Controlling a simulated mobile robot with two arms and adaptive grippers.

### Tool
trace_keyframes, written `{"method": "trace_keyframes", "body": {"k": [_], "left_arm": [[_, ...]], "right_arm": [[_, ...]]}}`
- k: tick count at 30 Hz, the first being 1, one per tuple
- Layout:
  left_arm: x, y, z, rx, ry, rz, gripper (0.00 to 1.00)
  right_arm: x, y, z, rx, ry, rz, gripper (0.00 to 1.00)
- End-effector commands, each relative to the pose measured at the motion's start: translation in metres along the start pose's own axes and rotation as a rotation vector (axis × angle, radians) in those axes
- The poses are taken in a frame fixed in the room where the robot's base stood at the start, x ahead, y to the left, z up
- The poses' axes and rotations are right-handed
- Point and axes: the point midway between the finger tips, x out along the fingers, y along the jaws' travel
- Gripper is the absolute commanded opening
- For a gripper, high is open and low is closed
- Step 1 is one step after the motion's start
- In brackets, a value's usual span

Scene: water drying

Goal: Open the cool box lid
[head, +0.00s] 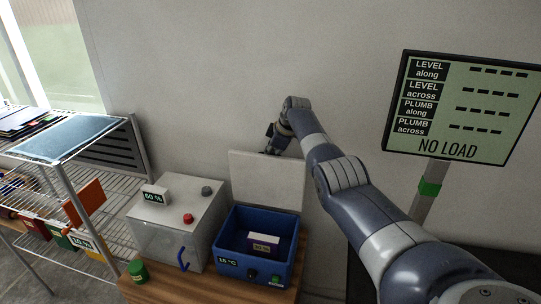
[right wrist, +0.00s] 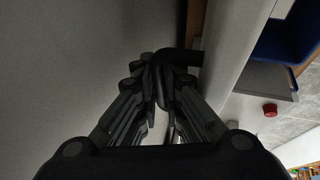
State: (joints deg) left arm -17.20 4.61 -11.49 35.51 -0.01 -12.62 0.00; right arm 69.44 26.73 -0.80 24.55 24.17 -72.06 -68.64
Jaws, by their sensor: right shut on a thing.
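The blue cool box (head: 217,245) stands on a wooden bench in the head view, showing its inside. Its pale lid (head: 266,180) stands about upright at the back of the box, near the wall. My right gripper (head: 272,138) is at the top of the lid, partly hidden behind it. In the right wrist view, my right gripper (right wrist: 160,85) is shut on the lid's black handle (right wrist: 182,57). The lid also shows there edge-on (right wrist: 232,50). My left gripper is in neither view.
A white box (head: 170,225) with a blue handle and a red knob stands left of the cool box. A green jar (head: 138,271) is at the bench's front left. A wire rack (head: 70,185) is at the left, a display (head: 455,105) at the right. A small labelled box (head: 263,243) lies inside the cool box.

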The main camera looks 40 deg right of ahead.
Motion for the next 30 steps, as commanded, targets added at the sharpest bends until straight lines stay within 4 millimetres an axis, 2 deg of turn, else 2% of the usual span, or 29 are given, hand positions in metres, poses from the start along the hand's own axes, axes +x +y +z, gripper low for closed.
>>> {"method": "trace_keyframes", "body": {"k": [1, 2, 3, 23, 30], "left_arm": [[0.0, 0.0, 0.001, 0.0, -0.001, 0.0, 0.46], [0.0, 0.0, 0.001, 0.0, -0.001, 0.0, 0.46], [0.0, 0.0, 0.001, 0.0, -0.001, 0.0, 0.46], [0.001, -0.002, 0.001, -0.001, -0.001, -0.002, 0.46], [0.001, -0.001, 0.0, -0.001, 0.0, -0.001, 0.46]], "right_arm": [[-0.003, 0.009, 0.002, 0.0, -0.001, 0.03, 0.0], [-0.003, 0.009, 0.002, 0.0, -0.001, 0.031, 0.0], [-0.003, 0.009, 0.002, 0.0, -0.001, 0.031, 0.18], [0.001, 0.005, 0.004, 0.006, -0.003, 0.022, 0.18], [-0.011, 0.006, 0.004, 0.005, -0.003, 0.023, 0.18]]}}
